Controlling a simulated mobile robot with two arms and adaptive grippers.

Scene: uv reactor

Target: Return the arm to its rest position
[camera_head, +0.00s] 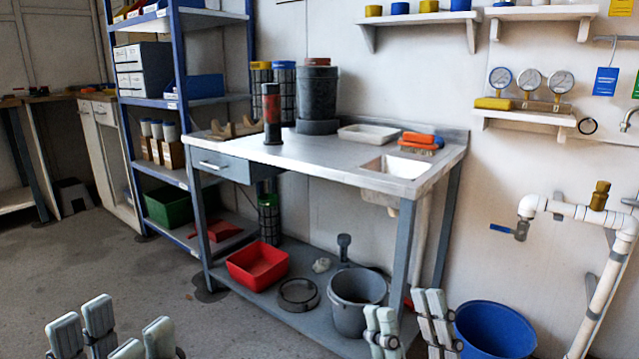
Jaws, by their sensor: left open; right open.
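My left gripper (113,335) is at the bottom left of the head view. Its pale finger pads stand apart with nothing between them, and the floor shows behind. My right gripper (411,325) is at the bottom, right of centre. Its pads are also apart, and I see nothing held in them. It appears in front of the workbench's lower right end, between a grey bucket (356,302) and a blue tub (494,331). Both grippers point up in the picture, and neither visibly touches anything. The rest of both arms is out of frame.
A metal workbench (300,163) with a sink carries a dark cylinder (317,95) and a white tray (368,133). A red bin (258,264) is on its lower shelf. A blue rack (185,101) stands left, white pipes (570,209) right. Floor (100,270) at left is clear.

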